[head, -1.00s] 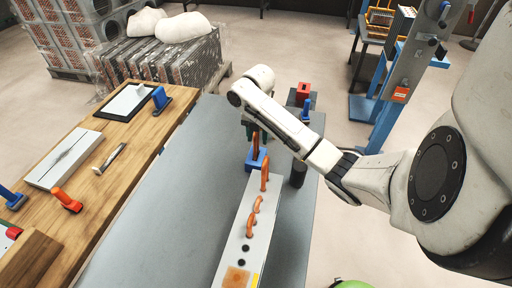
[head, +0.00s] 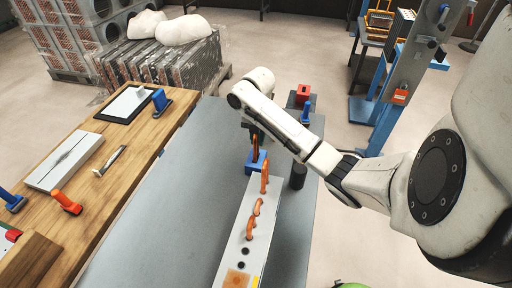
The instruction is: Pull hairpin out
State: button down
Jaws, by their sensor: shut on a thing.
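Several orange-copper hairpin tubes show as bends along a pale grey block (head: 243,228), among them a near bend (head: 250,228), a middle bend (head: 257,206) and an upright one (head: 264,178). A further orange hairpin (head: 255,146) stands upright at a blue holder (head: 256,165) at the block's far end. My gripper (head: 254,134) is at the top of this far hairpin and shut on it. The fingers are small, dark and partly hidden by my white arm, so the exact grip is hard to see.
A black cylinder (head: 298,176) stands right of the block. A red box (head: 303,94) and a blue tool (head: 306,112) are beyond. The grey table (head: 180,205) is clear on the left. A wooden bench (head: 100,190) holds tools. A blue stand (head: 385,100) is at right.

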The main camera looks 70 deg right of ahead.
jog(key=shift+r+p, duration=0.6)
jog(key=shift+r, duration=0.05)
dwell(0.5)
